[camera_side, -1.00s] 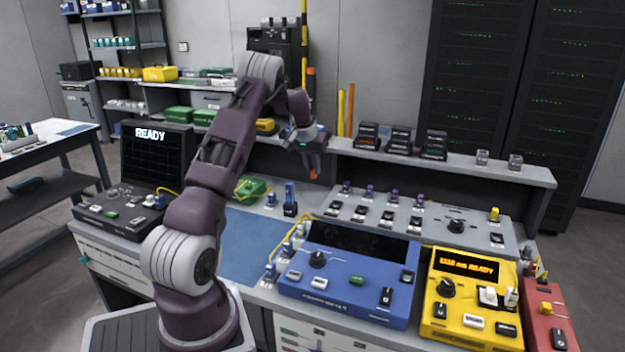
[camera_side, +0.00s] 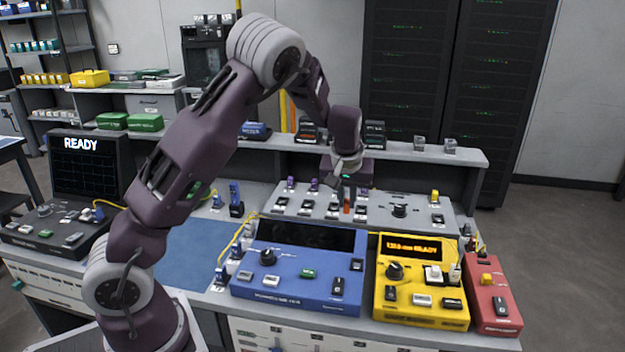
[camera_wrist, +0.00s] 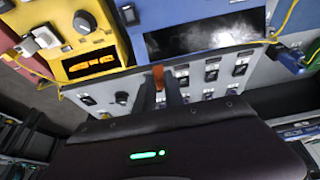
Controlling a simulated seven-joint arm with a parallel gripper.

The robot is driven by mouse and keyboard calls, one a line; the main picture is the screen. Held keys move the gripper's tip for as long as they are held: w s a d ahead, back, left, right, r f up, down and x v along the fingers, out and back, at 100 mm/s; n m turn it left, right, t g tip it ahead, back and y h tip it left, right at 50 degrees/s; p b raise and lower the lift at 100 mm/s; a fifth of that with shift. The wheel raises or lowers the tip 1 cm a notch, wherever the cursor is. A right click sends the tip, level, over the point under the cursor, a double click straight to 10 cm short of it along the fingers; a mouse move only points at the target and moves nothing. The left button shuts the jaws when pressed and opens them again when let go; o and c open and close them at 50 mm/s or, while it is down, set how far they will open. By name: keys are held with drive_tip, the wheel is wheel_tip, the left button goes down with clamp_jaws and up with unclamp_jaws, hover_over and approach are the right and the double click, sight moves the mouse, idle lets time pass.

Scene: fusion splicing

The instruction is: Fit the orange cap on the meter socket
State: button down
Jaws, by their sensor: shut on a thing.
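My gripper (camera_side: 347,190) is shut on the orange cap (camera_side: 347,208), which hangs low between the fingertips over the grey switch panel, behind the blue unit. In the wrist view the orange cap (camera_wrist: 158,76) shows at the fingers (camera_wrist: 166,88), in front of the grey panel. The yellow meter (camera_side: 420,305) stands right of the blue unit with a lit orange display; it also shows in the wrist view (camera_wrist: 110,68). White fittings (camera_side: 433,274) stand on its right side. I cannot tell which part is the socket. The cap is apart from the meter.
The blue unit (camera_side: 290,290) lies left of the meter and a red box (camera_side: 495,315) right of it. The grey switch panel (camera_side: 425,215) carries several raised switches and a knob. Yellow cables (camera_side: 240,235) run along the blue unit's left. A raised shelf (camera_side: 440,157) stands behind.

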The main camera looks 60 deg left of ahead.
drive_tip(key=s+d, duration=0.1)
drive_tip(key=d, duration=0.5)
drive_tip(key=shift+s+d+f, duration=0.1)
drive_tip(key=shift+d+f, duration=0.05)
drive_tip(key=shift+f, duration=2.6)
drive_tip(key=shift+d+f, duration=0.15)
drive_tip(key=shift+f, duration=2.6)
drive_tip(key=shift+f, duration=0.5)
drive_tip(key=c, duration=1.3)
unclamp_jaws()
drive_tip(key=shift+c, duration=0.2)
drive_tip(key=v, duration=0.7)
